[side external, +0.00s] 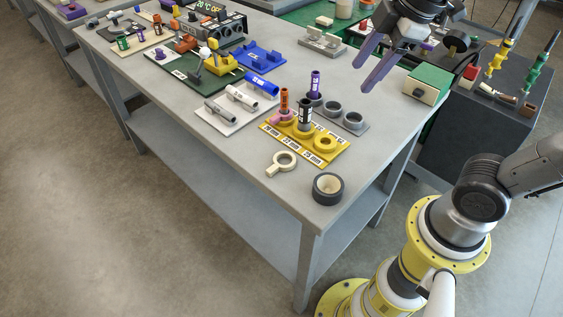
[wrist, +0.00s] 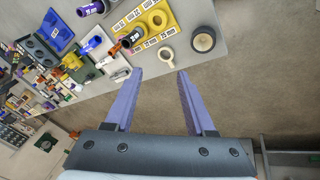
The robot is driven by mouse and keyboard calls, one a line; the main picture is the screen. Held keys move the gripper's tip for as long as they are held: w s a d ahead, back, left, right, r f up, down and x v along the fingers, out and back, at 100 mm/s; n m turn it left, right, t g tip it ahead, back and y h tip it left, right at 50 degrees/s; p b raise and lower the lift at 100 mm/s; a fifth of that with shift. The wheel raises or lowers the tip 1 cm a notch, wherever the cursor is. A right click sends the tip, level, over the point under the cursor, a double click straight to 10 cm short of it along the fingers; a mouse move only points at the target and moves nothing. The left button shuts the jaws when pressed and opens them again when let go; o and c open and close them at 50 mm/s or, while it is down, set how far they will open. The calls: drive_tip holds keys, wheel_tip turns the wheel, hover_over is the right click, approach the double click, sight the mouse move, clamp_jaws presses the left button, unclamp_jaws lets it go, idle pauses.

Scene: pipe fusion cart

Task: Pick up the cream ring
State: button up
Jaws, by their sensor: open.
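The cream ring (side external: 285,160) lies flat on the grey table near its front edge, with a short tab pointing to the lower left. It also shows in the wrist view (wrist: 166,54), beyond my fingertips. My gripper (side external: 378,62) has two purple fingers, spread apart with nothing between them. It hangs above the back right part of the table, well away from the ring. In the wrist view my gripper (wrist: 160,72) points toward the table edge, with the ring ahead between the finger lines.
A dark round roll (side external: 328,188) stands right of the ring. Behind the ring is a yellow tray (side external: 338,153) with upright tubes. A white tray (side external: 215,121) with pipes sits to the left. The table's front edge is close.

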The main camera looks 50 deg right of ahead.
drive_tip(key=w+a+f+n+g, duration=0.1)
drive_tip(key=w+a+f+n, duration=0.2)
drive_tip(key=w, duration=0.4)
drive_tip(key=n+g, duration=0.3)
drive_tip(key=n, duration=0.1)
hover_over(273, 167)
wheel_tip(273, 167, down, 10)
drive_tip(key=r, duration=0.1)
wheel_tip(273, 167, down, 7)
drive_tip(key=shift+d+f, duration=0.1)
drive_tip(key=shift+f, duration=3.05)
clamp_jaws()
